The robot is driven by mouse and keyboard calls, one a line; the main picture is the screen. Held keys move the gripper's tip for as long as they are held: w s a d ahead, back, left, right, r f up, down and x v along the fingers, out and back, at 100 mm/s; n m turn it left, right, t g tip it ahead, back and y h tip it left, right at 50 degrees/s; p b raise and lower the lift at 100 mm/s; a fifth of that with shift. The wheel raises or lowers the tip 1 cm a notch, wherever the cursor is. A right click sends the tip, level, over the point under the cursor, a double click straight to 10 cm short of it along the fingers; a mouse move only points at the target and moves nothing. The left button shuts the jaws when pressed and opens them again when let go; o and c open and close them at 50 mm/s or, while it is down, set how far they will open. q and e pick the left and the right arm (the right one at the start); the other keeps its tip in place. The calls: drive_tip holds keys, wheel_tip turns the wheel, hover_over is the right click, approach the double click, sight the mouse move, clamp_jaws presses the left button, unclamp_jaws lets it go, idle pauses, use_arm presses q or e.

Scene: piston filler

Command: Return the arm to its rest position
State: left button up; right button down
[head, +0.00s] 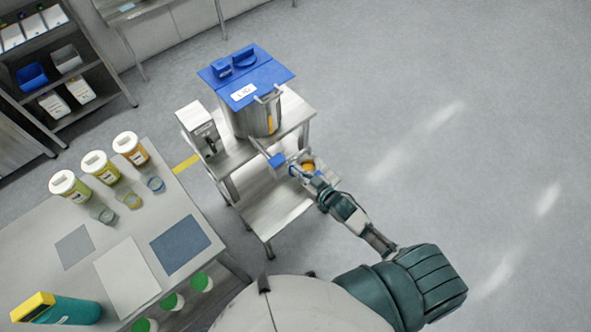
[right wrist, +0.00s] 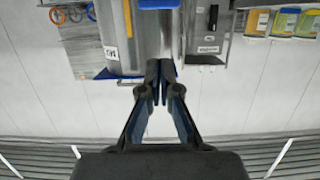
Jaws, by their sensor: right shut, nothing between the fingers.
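My right arm reaches in from the bottom right of the head view, and its gripper (head: 303,170) is beside the lower front of the piston filler (head: 250,118), near its outlet. In the right wrist view the fingers of the right gripper (right wrist: 159,98) are together with nothing between them, in front of the steel body of the filler (right wrist: 150,40). I cannot tell whether the fingertips touch the machine. The filler has a blue lid (head: 245,75) on top. An orange-filled jar (head: 308,166) shows just behind the right gripper. My left gripper is not in view.
A grey control box (head: 198,125) stands beside the filler on the steel stand (head: 270,215). Shelves stand at top left. The floor at right is clear.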

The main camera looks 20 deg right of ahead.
idle(0.7)
drive_tip(key=s+d+f+m+g+h, duration=0.15)
drive_tip(key=s+f, duration=0.35)
drive_tip(key=f, duration=0.6)
drive_tip(key=s+d+f+g+h, duration=0.1)
drive_tip(key=s+d+f+g, duration=0.25)
drive_tip(key=f, duration=0.75)
drive_tip(key=s+d+f+g+h, duration=0.1)
drive_tip(key=s+d+f+h, duration=0.1)
drive_tip(key=s+f, duration=0.65)
drive_tip(key=s+f+g, duration=0.2)
drive_tip(key=s+f, duration=0.3)
drive_tip(key=s, duration=0.4)
drive_tip(key=s+a+f+g, duration=0.1)
drive_tip(key=s+f+g, duration=0.1)
drive_tip(key=s+f, duration=0.4)
drive_tip(key=s+a+f+g, duration=0.1)
drive_tip(key=s+f+g, duration=0.2)
drive_tip(key=s+f, duration=0.3)
drive_tip(key=s, duration=0.5)
drive_tip(key=shift+s+a+f+h, duration=0.25)
drive_tip(key=shift+s+h, duration=0.1)
